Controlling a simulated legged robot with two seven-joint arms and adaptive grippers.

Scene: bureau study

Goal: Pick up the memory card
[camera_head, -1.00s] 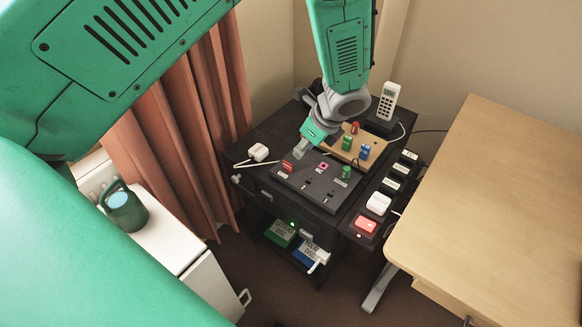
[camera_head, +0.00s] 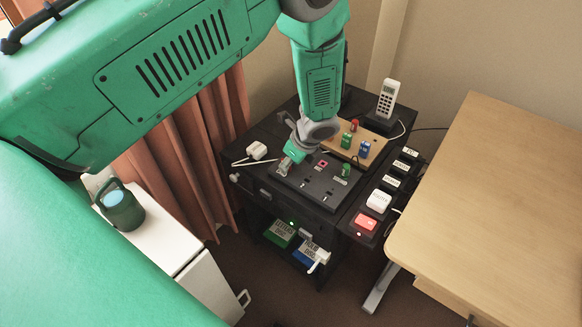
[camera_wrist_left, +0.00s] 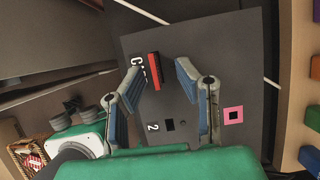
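The memory card (camera_wrist_left: 154,70) looks like a small red and black block on the dark panel (camera_wrist_left: 210,52), beside partly covered white lettering that starts with "C". In the wrist view it lies ahead of and between the two fingers of my left gripper (camera_wrist_left: 163,84), which is open with nothing between its pads. In the head view the left gripper (camera_head: 284,168) is low over the left part of the dark panel (camera_head: 318,184) and hides the card. I cannot tell whether a finger touches the panel. My right gripper is not in view.
A pink square (camera_head: 323,163) and a green piece (camera_head: 346,170) are on the panel. A wooden board (camera_head: 345,145) with coloured blocks stands behind, near a white phone (camera_head: 388,98). A switch strip (camera_head: 379,201) and a desk (camera_head: 500,200) are to the right.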

